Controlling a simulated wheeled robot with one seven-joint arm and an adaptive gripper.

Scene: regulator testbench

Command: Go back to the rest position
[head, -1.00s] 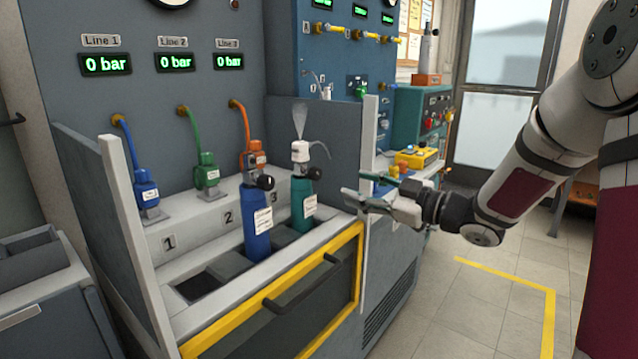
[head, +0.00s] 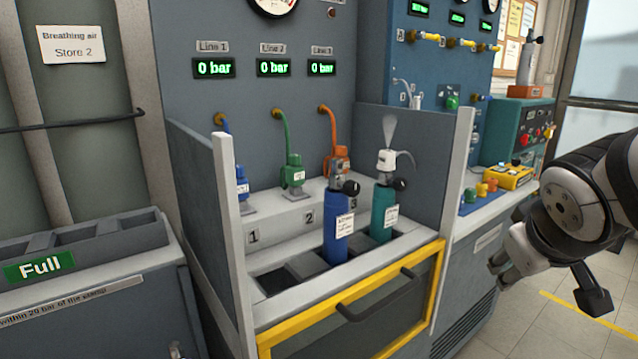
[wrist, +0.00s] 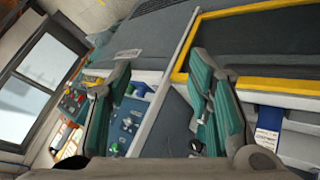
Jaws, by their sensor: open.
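My gripper (head: 508,262) is at the right of the head view, in front of the bench and right of its yellow-framed front panel. In the wrist view its two green-padded fingers (wrist: 165,112) stand wide apart with nothing between them. A blue cylinder (head: 338,232) and a teal cylinder (head: 382,212) stand upright in the bench rack (head: 290,298), apart from my gripper. The teal one has a white fitting on top with a pale plume above it. The blue cylinder also shows partly in the wrist view (wrist: 270,118).
A grey bin unit with a green Full sign (head: 38,267) stands at the left. A yellow device (head: 508,177) and coloured knobs sit on the side counter. Three line displays read 0 bar. Open tiled floor (head: 560,325) with a yellow line lies at the right.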

